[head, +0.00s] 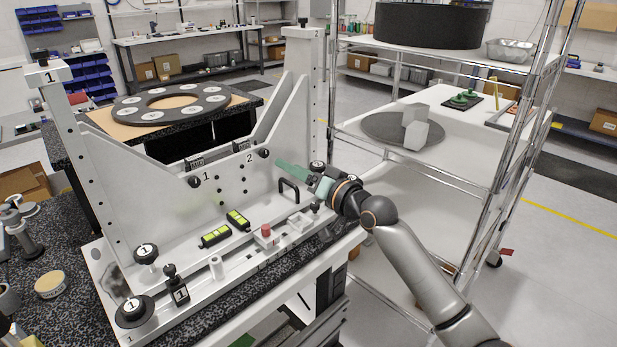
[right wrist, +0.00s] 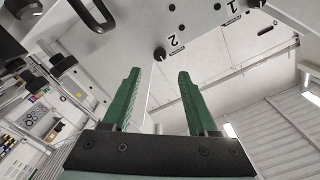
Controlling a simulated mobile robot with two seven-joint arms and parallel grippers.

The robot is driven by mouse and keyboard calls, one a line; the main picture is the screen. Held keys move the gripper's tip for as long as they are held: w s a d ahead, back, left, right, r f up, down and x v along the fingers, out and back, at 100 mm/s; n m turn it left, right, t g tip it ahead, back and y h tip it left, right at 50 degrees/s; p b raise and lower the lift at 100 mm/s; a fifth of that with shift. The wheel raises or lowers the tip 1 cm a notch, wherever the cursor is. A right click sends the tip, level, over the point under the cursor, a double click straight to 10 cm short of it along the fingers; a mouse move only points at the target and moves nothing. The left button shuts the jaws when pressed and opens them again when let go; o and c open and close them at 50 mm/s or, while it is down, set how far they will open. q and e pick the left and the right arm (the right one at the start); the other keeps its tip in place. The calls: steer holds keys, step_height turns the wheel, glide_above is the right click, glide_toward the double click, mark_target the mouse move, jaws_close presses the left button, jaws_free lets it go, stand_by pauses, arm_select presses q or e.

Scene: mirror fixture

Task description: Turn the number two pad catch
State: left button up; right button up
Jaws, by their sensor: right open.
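The number two pad catch shows as a small black knob (head: 265,153) beside the printed "2" on the white upright plate of the fixture (head: 235,172). In the right wrist view the same knob (right wrist: 159,53) sits just beyond and between my fingertips, near an upside-down "2". My right gripper (head: 284,165) has green fingers and points at the plate from the right, a little short of the knob. In the right wrist view its fingers (right wrist: 158,78) are apart with nothing between them. A similar number one knob (head: 194,182) is lower left on the plate. My left gripper is not in view.
A black handle (head: 289,189) and a numbered black knob (head: 317,167) lie close to my right gripper. Yellow-green level vials (head: 237,219) and a red button (head: 265,231) are on the fixture base. A wire-post cart (head: 470,165) stands right of the fixture.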

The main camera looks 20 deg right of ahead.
steer(key=shift+v, duration=2.25)
steer(key=s+a+f+n+g+h, duration=0.1)
steer(key=s+a+f+n+g, duration=0.15)
steer(key=s+f, duration=0.5)
steer(key=s+a+f+n+g+h, duration=0.1)
steer(key=s+a+f+g, duration=0.3)
steer(key=f, duration=0.7)
steer(key=s+d+f+n+g+h, duration=0.15)
steer(key=s+f+g, duration=0.25)
steer(key=s, duration=0.8)
steer(key=s+d+f+g+h, duration=0.1)
steer(key=s+f+g+h, duration=0.3)
steer(key=s, duration=0.8)
steer(key=w+a+f+t+y, duration=0.2)
steer(key=f+t, duration=0.1)
steer(key=f, duration=0.2)
steer(key=w+a+f+t+y+p, duration=0.1)
steer(key=w+a+f+t, duration=0.1)
steer(key=f, duration=0.3)
steer(key=shift+w+a+f+t+y, duration=0.15)
steer(key=shift+w+f+t+y, duration=0.2)
steer(key=shift+t, duration=0.5)
